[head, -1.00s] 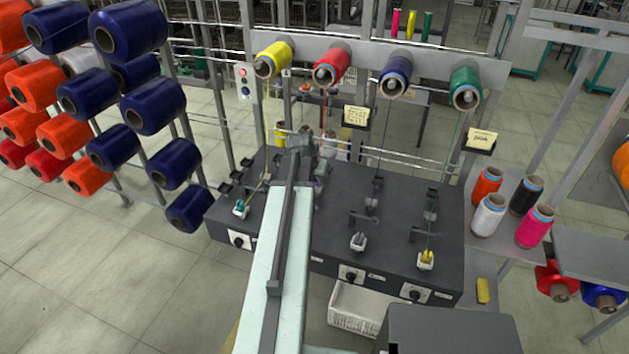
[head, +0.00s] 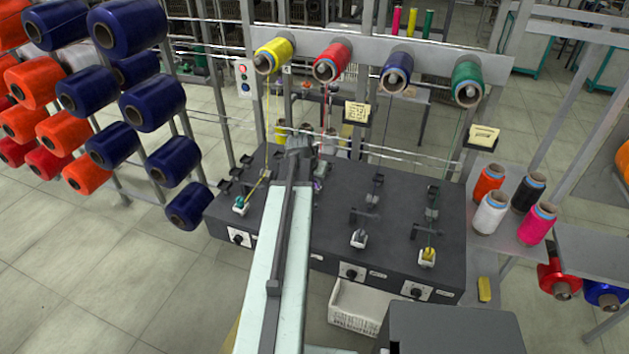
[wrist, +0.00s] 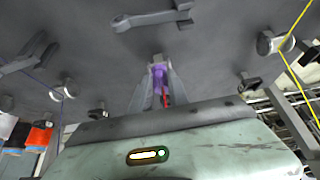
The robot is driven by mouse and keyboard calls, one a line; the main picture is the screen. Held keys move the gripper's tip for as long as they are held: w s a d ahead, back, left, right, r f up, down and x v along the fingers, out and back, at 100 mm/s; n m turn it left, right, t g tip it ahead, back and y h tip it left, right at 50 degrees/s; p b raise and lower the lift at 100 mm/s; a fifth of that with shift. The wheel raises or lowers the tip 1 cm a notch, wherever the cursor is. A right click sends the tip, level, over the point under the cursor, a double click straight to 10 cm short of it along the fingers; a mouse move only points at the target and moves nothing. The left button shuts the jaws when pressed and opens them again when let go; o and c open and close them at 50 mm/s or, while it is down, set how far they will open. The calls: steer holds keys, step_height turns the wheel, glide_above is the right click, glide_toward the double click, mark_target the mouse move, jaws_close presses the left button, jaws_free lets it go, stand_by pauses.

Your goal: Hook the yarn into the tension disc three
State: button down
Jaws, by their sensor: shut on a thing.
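My gripper (wrist: 157,98) is shut on a small purple piece (wrist: 158,76) with a short length of red yarn (wrist: 166,101) beside it, close above the dark machine top. In the head view my arm hides most of the gripper; a purple bit (head: 318,184) shows beside it. The red yarn cone (head: 331,61) hangs on the rail above. Pale tension discs show in the wrist view, one at right (wrist: 268,43) by the yellow yarn (wrist: 291,40) and one at left (wrist: 62,90) by a thin dark yarn. No disc carries a readable number.
The dark machine top (head: 330,225) carries small brackets and guides (head: 365,214) in lanes on both sides of my arm. Yellow (head: 273,55), navy (head: 396,72) and green (head: 468,82) cones hang on the rail. A white crate (head: 355,309) stands below.

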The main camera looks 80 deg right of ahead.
steer(key=shift+w+a+r, duration=0.1)
steer(key=shift+w+a, duration=0.1)
steer(key=shift+a, duration=0.85)
steer(key=shift+w+a+r, duration=0.1)
steer(key=shift+w+a, duration=0.1)
steer(key=shift+a, duration=0.85)
steer(key=shift+f, duration=0.1)
steer(key=r+p, duration=0.2)
steer(key=a+r+p, duration=0.1)
steer(key=r+p, duration=0.1)
steer(key=p, duration=0.1)
steer(key=shift+r, duration=0.35)
